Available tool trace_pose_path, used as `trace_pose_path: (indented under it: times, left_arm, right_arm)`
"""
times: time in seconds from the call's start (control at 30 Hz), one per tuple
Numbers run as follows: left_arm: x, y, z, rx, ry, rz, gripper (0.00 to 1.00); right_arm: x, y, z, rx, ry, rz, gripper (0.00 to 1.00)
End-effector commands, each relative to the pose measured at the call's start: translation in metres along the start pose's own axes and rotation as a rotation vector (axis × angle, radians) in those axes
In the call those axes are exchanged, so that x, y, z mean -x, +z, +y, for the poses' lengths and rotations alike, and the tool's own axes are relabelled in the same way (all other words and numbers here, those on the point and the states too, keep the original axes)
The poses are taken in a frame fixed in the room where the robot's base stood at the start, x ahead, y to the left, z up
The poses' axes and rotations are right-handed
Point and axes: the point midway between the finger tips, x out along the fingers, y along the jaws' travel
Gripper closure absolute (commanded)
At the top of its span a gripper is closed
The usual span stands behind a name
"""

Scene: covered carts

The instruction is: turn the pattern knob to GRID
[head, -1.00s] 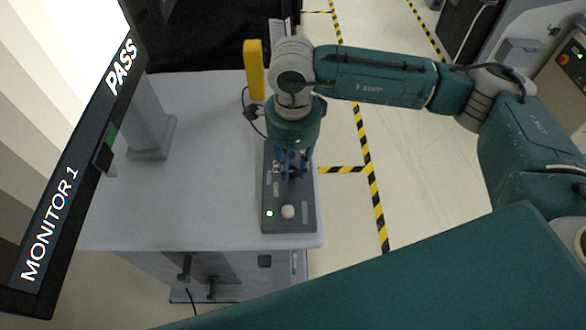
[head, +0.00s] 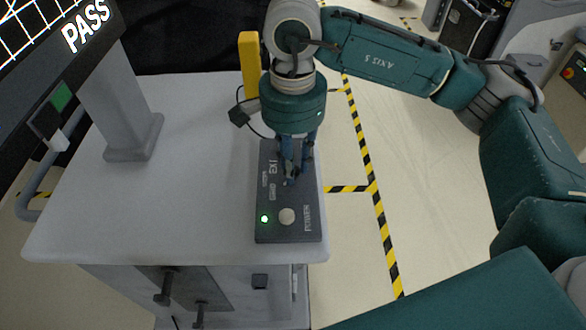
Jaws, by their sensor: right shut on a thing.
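A dark grey control box (head: 290,222) lies near the right edge of the cart top, with a lit green lamp (head: 265,219), a round pale button (head: 287,216) and white lettering. My right gripper (head: 291,180) points down onto the box, behind the button, shut on the pattern knob. The knob is hidden by the fingers, so its pointer cannot be read. The monitor (head: 25,35) at the upper left shows white grid lines on black with "PASS" on its frame. My left gripper is not in view.
The pale cart top (head: 190,200) is clear left of the box. A grey monitor post (head: 125,110) stands on it. A yellow upright piece (head: 250,65) and a cable are behind the box. Yellow-black tape (head: 368,170) marks the floor to the right.

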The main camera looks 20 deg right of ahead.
Motion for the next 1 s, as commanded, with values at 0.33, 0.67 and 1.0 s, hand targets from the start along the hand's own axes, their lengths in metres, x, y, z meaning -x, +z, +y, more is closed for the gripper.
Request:
trace_pose_path:
  times: [0.33,0.67,1.0]
  left_arm:
    - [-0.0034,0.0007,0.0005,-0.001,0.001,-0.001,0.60]
    - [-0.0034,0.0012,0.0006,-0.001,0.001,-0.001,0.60]
    - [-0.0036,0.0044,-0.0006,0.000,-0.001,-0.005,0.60]
  right_arm:
    - [0.0031,-0.0008,-0.0016,0.024,-0.007,0.001,1.00]
    - [0.0028,-0.0008,-0.0015,0.022,-0.006,0.001,0.58]
    - [0.0064,-0.0003,-0.0011,0.023,-0.004,0.000,0.58]
